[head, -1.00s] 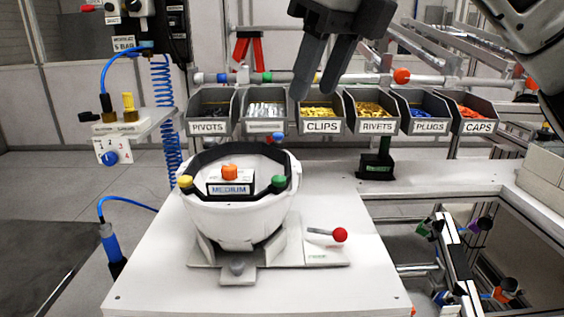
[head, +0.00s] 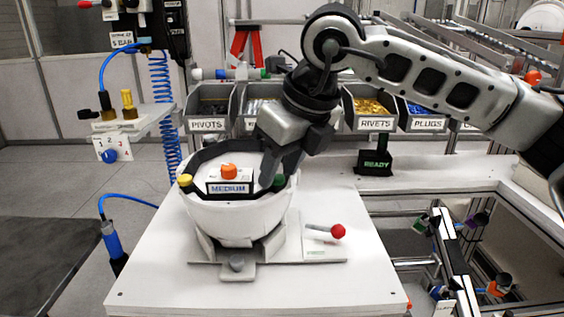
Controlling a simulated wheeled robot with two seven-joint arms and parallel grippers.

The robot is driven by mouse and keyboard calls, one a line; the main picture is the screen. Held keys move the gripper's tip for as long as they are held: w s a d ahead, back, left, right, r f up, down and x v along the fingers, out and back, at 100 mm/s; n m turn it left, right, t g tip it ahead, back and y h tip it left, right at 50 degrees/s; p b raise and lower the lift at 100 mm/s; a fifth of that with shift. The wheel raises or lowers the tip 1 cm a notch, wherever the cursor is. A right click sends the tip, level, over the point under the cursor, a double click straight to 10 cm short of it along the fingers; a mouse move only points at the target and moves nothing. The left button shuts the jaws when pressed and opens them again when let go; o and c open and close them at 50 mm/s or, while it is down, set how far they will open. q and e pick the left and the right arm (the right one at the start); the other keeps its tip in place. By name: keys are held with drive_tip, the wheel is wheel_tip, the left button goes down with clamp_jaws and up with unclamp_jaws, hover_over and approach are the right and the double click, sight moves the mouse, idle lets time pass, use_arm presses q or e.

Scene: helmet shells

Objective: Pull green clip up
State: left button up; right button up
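The white helmet shell (head: 236,222) sits upside down on its fixture on the white table. A black band runs inside its rim, with a yellow clip (head: 185,180) at the left and the green clip (head: 279,181) at the right of the rim. An orange knob (head: 229,171) stands on the block marked MEDIUM in the middle. My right gripper (head: 274,168) points down at the right rim, with its fingers right at the green clip. The fingers overlap in this view, so I cannot tell whether they grip it. My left gripper is not in view.
A red-knobbed lever (head: 338,231) sticks out right of the fixture. Labelled bins stand behind, including the rivets bin (head: 374,123); my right arm covers some. A READY sign (head: 376,163) stands at the table's back. The table front (head: 260,292) is clear.

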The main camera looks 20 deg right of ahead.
clamp_jaws()
drive_tip(key=shift+r, duration=0.3)
drive_tip(key=shift+r+b, duration=0.3)
drive_tip(key=shift+b, duration=0.05)
drive_tip(key=shift+r, duration=0.1)
unclamp_jaws()
drive_tip(key=v, duration=1.6)
drive_tip(key=shift+b, duration=0.45)
